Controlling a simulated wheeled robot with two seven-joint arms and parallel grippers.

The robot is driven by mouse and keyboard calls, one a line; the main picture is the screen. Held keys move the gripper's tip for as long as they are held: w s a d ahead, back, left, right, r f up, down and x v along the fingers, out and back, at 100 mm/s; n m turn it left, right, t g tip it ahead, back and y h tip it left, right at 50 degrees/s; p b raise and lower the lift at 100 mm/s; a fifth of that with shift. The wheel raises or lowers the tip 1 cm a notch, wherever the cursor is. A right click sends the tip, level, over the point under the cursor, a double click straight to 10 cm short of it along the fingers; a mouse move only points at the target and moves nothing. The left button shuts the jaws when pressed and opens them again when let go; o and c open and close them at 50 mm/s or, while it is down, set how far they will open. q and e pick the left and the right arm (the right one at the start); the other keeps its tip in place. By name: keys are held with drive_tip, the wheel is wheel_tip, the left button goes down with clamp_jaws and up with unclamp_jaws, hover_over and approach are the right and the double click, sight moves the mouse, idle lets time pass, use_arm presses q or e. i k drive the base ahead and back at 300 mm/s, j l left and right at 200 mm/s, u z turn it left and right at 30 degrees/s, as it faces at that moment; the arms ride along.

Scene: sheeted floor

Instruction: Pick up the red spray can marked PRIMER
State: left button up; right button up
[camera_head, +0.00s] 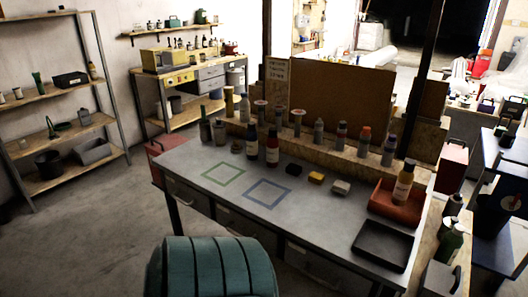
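No label reading PRIMER is legible at this size. On the grey workbench (225,199), a dark bottle or can with a reddish body and pale label (272,151) stands upright near the middle. On the raised wooden ledge behind, a can with a red band (341,136) and an orange-topped can (364,142) stand upright. I cannot tell which of these is the red spray can. Neither my left nor my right gripper is in view.
Green (223,173) and blue (268,193) square outlines mark clear bench top. A black tray (382,246) and a red bin (386,205) holding a bottle (403,182) are at right. A rounded teal ribbed object (212,270) stands in front.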

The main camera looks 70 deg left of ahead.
sight(272, 144)
drive_tip(key=u, duration=0.25)
drive_tip(key=j+u, duration=0.75)
drive_tip(key=j, duration=0.45)
drive_tip(key=i+j+u, duration=0.1)
drive_tip(key=j, duration=0.5)
drive_tip(key=i+j+u, duration=0.15)
drive_tip(key=j, duration=1)
drive_tip(key=i+j, duration=0.15)
drive_tip(key=j, duration=0.4)
